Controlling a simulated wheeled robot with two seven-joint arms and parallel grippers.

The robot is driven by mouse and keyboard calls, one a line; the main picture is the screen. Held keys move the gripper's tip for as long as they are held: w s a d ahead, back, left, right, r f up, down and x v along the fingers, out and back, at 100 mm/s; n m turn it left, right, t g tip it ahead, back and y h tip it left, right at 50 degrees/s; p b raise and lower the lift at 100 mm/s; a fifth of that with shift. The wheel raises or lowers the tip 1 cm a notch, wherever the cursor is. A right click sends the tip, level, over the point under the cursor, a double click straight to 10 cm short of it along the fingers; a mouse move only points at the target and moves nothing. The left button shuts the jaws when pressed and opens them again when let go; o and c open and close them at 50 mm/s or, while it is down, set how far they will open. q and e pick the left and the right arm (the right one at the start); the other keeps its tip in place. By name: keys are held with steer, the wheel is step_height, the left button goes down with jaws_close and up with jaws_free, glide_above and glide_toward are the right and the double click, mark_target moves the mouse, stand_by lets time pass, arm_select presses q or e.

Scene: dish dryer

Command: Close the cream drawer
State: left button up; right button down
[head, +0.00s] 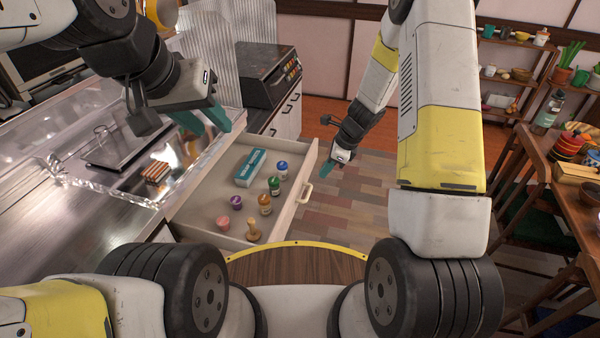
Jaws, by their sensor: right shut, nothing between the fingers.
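The cream drawer (203,192) is pulled out from the counter in the middle of the head view, and its inside shows. Its front panel (297,205) faces right and carries a pale handle (305,194). My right gripper (326,170) is shut and empty, just right of the front panel and near the handle; I cannot tell whether it touches. My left gripper (203,120) hangs over the counter edge, above and left of the drawer. Its two teal fingers are apart, with nothing seen between them.
The drawer holds a teal box (250,168), several small jars (264,204) and a wooden stamp-like piece (253,230). A dark oven (262,80) is behind. Tiled floor (350,215) right of the drawer is clear.

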step_height(320, 180, down, 2)
steer(key=f, duration=0.1)
glide_above(296, 199)
steer(key=d, duration=0.3)
steer(key=shift+m, duration=0.4)
steer(key=f, duration=0.8)
steer(key=shift+s+f, duration=0.25)
steer(key=shift+s, duration=0.15)
arm_select(q)
steer(key=shift+s, duration=0.15)
arm_select(e)
steer(key=shift+w+a, duration=0.15)
steer(key=shift+a, duration=0.3)
